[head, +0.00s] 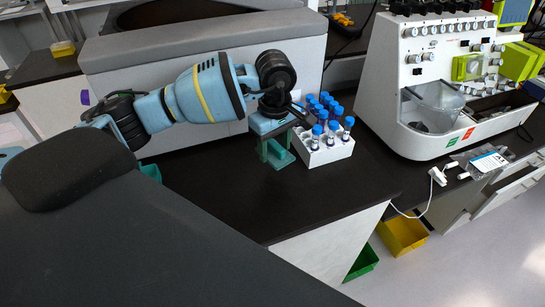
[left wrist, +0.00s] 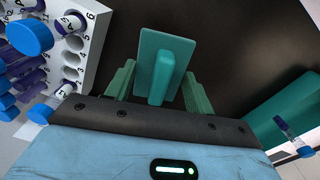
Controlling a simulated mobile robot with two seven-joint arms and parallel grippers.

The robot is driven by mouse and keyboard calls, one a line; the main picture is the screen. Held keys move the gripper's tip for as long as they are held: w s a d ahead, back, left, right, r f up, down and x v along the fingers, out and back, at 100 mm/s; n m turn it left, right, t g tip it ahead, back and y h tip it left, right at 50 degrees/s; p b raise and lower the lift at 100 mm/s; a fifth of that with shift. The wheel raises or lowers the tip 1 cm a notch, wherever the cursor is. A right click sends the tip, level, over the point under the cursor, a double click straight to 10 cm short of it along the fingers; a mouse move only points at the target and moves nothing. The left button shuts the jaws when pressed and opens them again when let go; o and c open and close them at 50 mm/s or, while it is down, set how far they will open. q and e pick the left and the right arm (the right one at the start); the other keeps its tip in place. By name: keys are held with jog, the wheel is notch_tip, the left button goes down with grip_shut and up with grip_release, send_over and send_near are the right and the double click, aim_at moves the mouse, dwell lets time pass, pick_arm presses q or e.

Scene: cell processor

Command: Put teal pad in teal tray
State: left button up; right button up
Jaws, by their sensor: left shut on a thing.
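My left gripper (head: 275,149) points down over the black bench, just left of the white tube rack. In the left wrist view, its two green-teal fingers (left wrist: 160,88) are shut on the teal pad (left wrist: 165,50), a flat plate with a raised grip. The pad also shows low at the gripper in the head view (head: 280,159); whether it touches the bench is unclear. A teal tray (left wrist: 285,100) lies at the right of the left wrist view. In the head view, a teal edge (head: 151,171), probably this tray, shows below my left forearm, mostly hidden. My right gripper is out of view.
The white rack (head: 325,154) of blue-capped tubes stands close beside the left gripper. A blue-capped tube (left wrist: 292,135) shows at the tray. A white machine (head: 435,75) stands right, a grey one (head: 205,50) behind. Bare bench (head: 240,205) lies in front.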

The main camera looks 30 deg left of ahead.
pick_arm(q)
jog(key=shift+s+d+r, duration=0.15)
jog(key=shift+d+r, duration=0.05)
jog(key=shift+r, duration=0.45)
